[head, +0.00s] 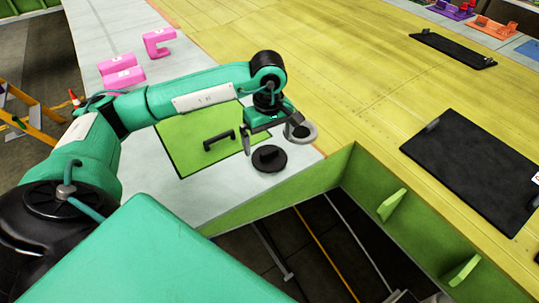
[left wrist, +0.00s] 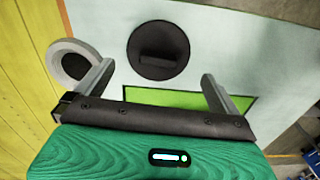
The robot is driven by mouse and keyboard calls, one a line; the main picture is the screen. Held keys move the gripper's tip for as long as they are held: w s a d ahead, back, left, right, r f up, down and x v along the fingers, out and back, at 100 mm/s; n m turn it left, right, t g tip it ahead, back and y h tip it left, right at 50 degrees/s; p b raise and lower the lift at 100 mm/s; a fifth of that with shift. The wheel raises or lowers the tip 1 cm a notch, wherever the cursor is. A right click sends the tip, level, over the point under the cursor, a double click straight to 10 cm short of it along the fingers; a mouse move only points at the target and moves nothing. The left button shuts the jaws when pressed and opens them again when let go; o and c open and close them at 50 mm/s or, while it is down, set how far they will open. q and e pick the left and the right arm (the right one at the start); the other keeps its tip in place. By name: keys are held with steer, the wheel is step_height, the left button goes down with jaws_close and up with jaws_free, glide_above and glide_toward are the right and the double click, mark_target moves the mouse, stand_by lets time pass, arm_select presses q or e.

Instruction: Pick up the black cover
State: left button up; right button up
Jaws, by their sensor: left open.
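The black cover (head: 269,159) is a round dark disc with a raised bar handle. It lies flat on the pale grey surface near the edge of the opening. It also shows in the left wrist view (left wrist: 158,50), at the upper middle. My left gripper (head: 268,145) is open and empty, just above and behind the cover in the head view. In the left wrist view the gripper's fingers (left wrist: 157,75) stand apart, and the cover appears beyond them, roughly centred across the gap. I cannot tell the exact height between them. My right gripper is not in view.
A grey ring (head: 308,135) lies right beside the left gripper. A green plate (head: 180,147) with a black handle lies to the left. A green-walled opening (head: 340,180) is in front. Black panels (head: 470,160) lie on the yellow surface at right; pink blocks (head: 122,77) stand at left.

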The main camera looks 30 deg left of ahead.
mark_target(269, 151)
arm_select(q)
steer(key=shift+f+p, duration=0.2)
steer(key=shift+p, duration=0.1)
step_height(269, 151, down, 4)
steer(key=p, duration=0.2)
steer(key=shift+d+r+p, duration=0.1)
steer(key=shift+p, duration=0.25)
steer(key=shift+f, duration=0.45)
steer(key=shift+w, duration=0.1)
steer(key=c, duration=0.9)
steer(key=shift+r, duration=0.1)
